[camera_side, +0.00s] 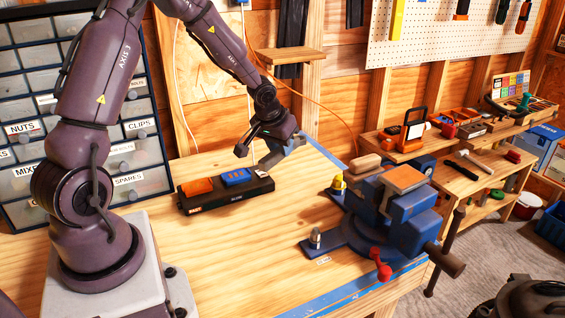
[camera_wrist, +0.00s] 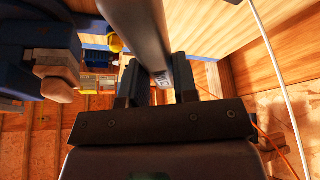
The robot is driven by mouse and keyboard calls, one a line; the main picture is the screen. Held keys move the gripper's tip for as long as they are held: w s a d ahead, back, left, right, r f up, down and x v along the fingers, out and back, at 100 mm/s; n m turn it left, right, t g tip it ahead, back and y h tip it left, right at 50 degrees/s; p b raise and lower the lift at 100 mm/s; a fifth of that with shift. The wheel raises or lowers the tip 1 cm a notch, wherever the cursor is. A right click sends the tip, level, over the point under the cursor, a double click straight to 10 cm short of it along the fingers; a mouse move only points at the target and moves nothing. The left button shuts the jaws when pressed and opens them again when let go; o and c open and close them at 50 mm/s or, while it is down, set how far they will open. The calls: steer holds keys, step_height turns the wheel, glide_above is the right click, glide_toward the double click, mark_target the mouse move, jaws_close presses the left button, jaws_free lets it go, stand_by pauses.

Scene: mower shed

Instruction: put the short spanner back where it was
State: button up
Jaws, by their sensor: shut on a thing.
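My gripper (camera_wrist: 158,84) is shut on a grey metal bar, which I take to be the short spanner (camera_wrist: 140,32). In the wrist view the spanner runs between the two dark fingers and out past the top edge, so its far end is out of frame. In the side view my gripper (camera_side: 268,146) is above the bench, by the right end of a black tray (camera_side: 232,200). A small grey part of the spanner (camera_side: 270,158) shows under the gripper there. I cannot tell whether it touches the tray or the bench.
The tray holds an orange block (camera_side: 198,186) and a blue block (camera_side: 236,175). A blue vise (camera_side: 372,235) with a red knob stands on the bench to the right. Labelled drawers (camera_side: 135,155) stand behind at left. The bench front is clear.

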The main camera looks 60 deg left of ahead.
steer(key=s+a+f+n+y, duration=0.1)
steer(key=s+a+f+n, duration=0.15)
steer(key=a, duration=0.85)
steer(key=shift+n+g, duration=0.25)
steer(key=shift+g, duration=0.05)
steer(key=w+a+f, duration=0.2)
steer(key=w, duration=0.1)
steer(key=w+a+f, duration=0.3)
steer(key=w, duration=0.1)
steer(key=w+a+f, duration=0.3)
steer(key=w, duration=0.1)
steer(key=shift+w+a, duration=0.2)
steer(key=shift+w+a+f, duration=0.2)
steer(key=shift+f, duration=0.2)
steer(key=shift+w+f, duration=0.1)
steer(key=shift+f, duration=1.5)
steer(key=shift+f, duration=0.15)
steer(key=o, duration=0.9)
